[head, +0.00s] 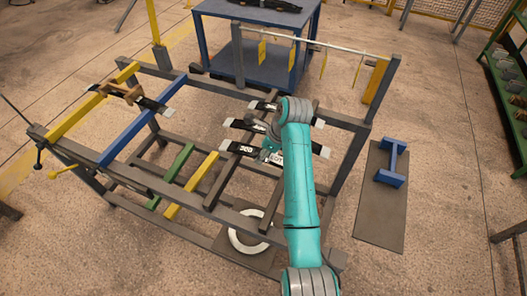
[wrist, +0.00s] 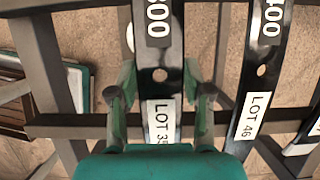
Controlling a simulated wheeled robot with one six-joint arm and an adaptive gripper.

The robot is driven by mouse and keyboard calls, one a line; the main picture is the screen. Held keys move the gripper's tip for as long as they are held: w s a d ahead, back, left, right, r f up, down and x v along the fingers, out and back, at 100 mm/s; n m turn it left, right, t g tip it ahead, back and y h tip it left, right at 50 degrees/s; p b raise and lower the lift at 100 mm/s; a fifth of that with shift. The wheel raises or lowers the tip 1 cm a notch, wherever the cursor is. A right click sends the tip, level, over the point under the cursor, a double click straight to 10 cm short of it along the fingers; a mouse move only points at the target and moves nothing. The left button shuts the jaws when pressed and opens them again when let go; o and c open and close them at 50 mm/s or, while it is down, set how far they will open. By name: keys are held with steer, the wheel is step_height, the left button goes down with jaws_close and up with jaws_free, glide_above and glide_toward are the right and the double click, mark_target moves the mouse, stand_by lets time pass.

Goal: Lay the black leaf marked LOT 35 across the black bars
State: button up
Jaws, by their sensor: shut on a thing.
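The black leaf marked LOT 35 (wrist: 163,92) runs lengthwise between the fingers of my gripper (wrist: 160,88) in the wrist view, with a white number label above its hole. My gripper is shut on it. In the head view the leaf (head: 245,148) shows beside my gripper, over the right part of the rack, partly hidden by my arm. Dark bars (head: 231,168) run below it; one dark bar (wrist: 85,126) crosses under it in the wrist view. I cannot tell whether the leaf touches the bars.
A black leaf marked LOT 46 (wrist: 258,90) lies close to the right in the wrist view. Another leaf (head: 153,104) lies at the rack's left by a brown block. Green (head: 178,163) and yellow (head: 190,186) bars cross the rack's middle. A rail with yellow tags (head: 300,40) stands behind.

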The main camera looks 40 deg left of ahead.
steer(key=shift+f, duration=0.3)
steer(key=o, duration=1.3)
steer(key=shift+o, duration=0.3)
steer(key=shift+f, duration=0.1)
steer(key=v, duration=1.2)
